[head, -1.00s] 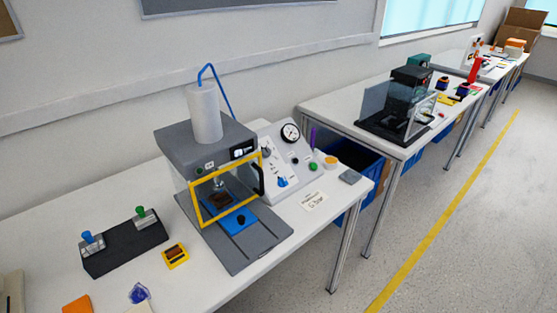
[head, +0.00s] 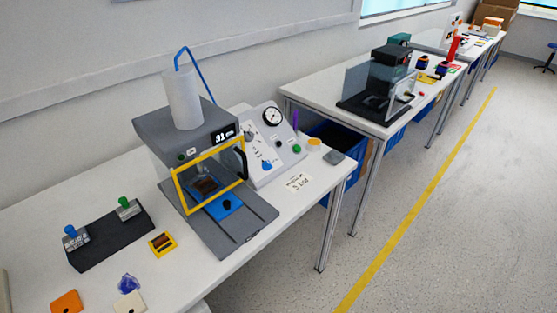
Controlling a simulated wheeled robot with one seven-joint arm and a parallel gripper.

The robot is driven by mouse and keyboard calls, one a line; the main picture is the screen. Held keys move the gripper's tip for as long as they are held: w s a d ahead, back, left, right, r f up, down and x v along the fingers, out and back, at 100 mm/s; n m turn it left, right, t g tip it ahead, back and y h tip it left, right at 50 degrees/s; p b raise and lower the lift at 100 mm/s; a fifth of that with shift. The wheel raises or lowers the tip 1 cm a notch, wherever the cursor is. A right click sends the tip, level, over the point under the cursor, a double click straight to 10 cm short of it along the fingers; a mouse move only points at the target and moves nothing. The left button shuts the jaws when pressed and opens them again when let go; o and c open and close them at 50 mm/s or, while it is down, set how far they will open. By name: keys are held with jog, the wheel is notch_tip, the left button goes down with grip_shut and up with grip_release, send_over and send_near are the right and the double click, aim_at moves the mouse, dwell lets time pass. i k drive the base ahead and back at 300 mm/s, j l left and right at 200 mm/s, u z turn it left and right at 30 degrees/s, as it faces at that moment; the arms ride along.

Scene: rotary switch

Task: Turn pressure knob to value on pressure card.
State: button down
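A light grey sloped control panel (head: 288,160) stands on the near table, right of the press machine. It carries a round black-and-white gauge (head: 272,116), a blue knob (head: 266,165) low on its face, and smaller dials above it. A white card (head: 298,182) with black handwriting lies flat on the table in front of the panel; its text is too small to read surely, perhaps a bar value. Which way the blue knob points is too small to tell. My gripper is not in view.
The press machine (head: 180,128) with a yellow-framed door (head: 209,176) stands left of the panel. A black block with two levers (head: 108,235) and small blocks lie at left. Open floor (head: 440,230) lies right.

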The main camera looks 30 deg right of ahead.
aim_at(249, 137)
jog(key=i+l+u, duration=0.3)
jog(key=i+l, duration=0.5)
